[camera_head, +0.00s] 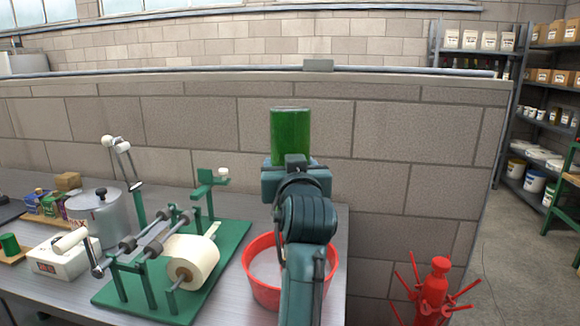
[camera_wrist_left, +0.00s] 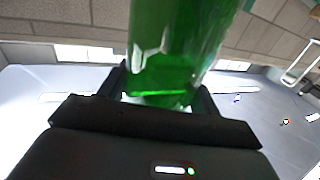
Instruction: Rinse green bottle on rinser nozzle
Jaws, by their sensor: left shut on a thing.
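The green bottle (camera_head: 291,136) is held up in the middle of the head view, in front of the block wall. Its wide body points up with a flat end on top; its lower part is hidden behind my gripper. My left gripper (camera_head: 296,163) is shut on it. The left wrist view shows the green glass (camera_wrist_left: 178,50) between the dark fingers (camera_wrist_left: 165,95). A red basin (camera_head: 262,287) stands on the bench below, partly covered by my arm. I cannot make out a rinser nozzle; my arm hides part of the basin. My right gripper is not in view.
On the bench (camera_head: 228,297) left of the basin stands a green-based labelling machine (camera_head: 150,297) with a paper roll (camera_head: 193,262). A steel pot (camera_head: 98,215) and white box (camera_head: 62,257) are further left. A red bottle tree (camera_head: 433,290) stands right of the bench.

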